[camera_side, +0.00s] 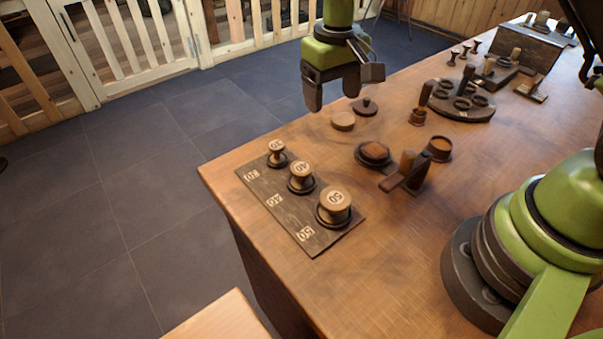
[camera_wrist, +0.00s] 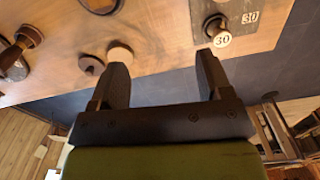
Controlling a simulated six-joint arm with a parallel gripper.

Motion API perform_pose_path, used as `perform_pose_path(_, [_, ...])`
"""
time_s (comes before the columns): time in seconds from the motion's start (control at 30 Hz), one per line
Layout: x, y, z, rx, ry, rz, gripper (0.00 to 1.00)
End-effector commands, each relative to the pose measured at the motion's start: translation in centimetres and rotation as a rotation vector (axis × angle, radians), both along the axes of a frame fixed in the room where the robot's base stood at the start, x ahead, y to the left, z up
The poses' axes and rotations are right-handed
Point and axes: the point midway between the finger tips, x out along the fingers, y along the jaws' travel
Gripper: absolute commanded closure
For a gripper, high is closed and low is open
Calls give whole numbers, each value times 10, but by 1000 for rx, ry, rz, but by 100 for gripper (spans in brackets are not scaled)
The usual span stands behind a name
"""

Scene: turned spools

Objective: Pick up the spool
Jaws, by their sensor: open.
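A dark board (camera_side: 287,214) lies near the table's corner in the side view. On it stand three upright wooden spools in dark rings: the small 30 spool (camera_side: 277,152), the middle 40 spool (camera_side: 301,174) and the large 50 spool (camera_side: 337,203). My gripper (camera_side: 332,92) is above the table's far edge, beyond the 30 spool and apart from it. In the wrist view my gripper (camera_wrist: 162,64) is open with nothing between its fingers. There the 30 spool (camera_wrist: 218,32) shows just beyond the right fingertip. The 40 and 50 spools are not seen whole there.
A light round disc (camera_side: 343,121) and a dark knobbed lid (camera_side: 365,106) lie right of the board. A dark dish (camera_side: 374,154), a wooden-handled tool (camera_side: 404,174) and a cup (camera_side: 438,148) stand farther right. A ringed stand (camera_side: 462,102) is beyond. Bare table lies in front.

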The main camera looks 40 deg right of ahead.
Motion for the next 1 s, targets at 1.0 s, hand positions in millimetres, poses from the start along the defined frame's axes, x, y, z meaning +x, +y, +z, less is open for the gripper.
perform_pose_path(1.0, [-27,86,-104,0,2,-52,28])
